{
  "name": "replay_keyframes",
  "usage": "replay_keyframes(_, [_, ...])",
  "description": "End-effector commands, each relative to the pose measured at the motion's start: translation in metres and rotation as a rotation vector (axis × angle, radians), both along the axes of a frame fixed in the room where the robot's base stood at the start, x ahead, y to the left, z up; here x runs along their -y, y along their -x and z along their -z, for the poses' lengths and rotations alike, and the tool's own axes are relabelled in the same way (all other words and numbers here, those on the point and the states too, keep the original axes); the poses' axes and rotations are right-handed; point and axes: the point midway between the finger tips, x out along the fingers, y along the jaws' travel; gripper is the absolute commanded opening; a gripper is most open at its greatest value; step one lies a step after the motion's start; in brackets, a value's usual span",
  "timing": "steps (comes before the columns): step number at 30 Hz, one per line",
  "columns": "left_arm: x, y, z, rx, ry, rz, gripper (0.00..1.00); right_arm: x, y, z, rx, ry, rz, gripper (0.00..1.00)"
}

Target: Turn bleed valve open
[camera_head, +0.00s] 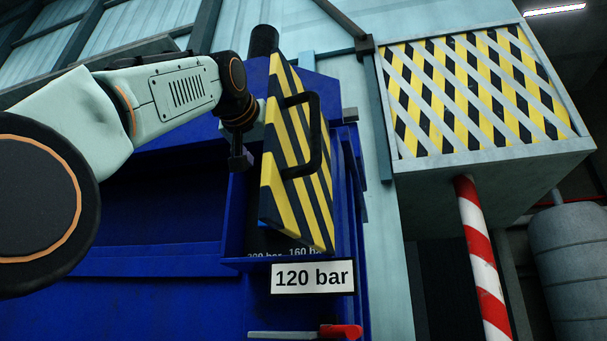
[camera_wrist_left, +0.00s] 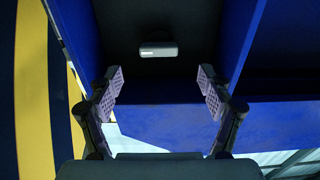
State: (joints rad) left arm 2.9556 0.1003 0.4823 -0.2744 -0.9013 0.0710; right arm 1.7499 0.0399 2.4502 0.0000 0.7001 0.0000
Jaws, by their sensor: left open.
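No part is labelled as the bleed valve. A red handle (camera_head: 340,331) shows at the bottom of the head view, by a pale horizontal bar (camera_head: 282,335). In the left wrist view a small grey rounded piece (camera_wrist_left: 158,49) sits in a dark recess, beyond and between my fingertips; I cannot tell whether it is the valve. My left gripper (camera_head: 240,162) is in front of the blue cabinet, just left of the striped door. In the left wrist view its two fingers (camera_wrist_left: 160,82) are spread apart with nothing between them. My right gripper is in neither view.
A yellow-and-black striped door (camera_head: 270,185) with a black handle (camera_head: 316,137) stands swung out from the blue cabinet (camera_head: 160,262). A "120 bar" sign (camera_head: 313,278) is below it. A red-and-white pole (camera_head: 481,255) and striped panel (camera_head: 480,95) are at right.

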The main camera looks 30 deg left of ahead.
Motion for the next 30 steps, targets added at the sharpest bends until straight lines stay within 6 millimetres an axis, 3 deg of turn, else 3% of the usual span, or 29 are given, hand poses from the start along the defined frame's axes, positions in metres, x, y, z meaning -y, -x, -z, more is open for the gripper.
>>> replay_keyframes(7, [-0.008, 0.002, -0.004, -0.001, 0.002, -0.006, 0.79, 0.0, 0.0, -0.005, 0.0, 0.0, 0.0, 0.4])
replay_keyframes(21, [-0.021, -0.047, -0.006, 0.0, 0.002, -0.004, 0.79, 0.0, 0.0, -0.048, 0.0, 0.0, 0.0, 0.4])
replay_keyframes(30, [-0.023, -0.067, -0.004, 0.002, 0.001, -0.003, 0.79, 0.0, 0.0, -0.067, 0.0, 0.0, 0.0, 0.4])
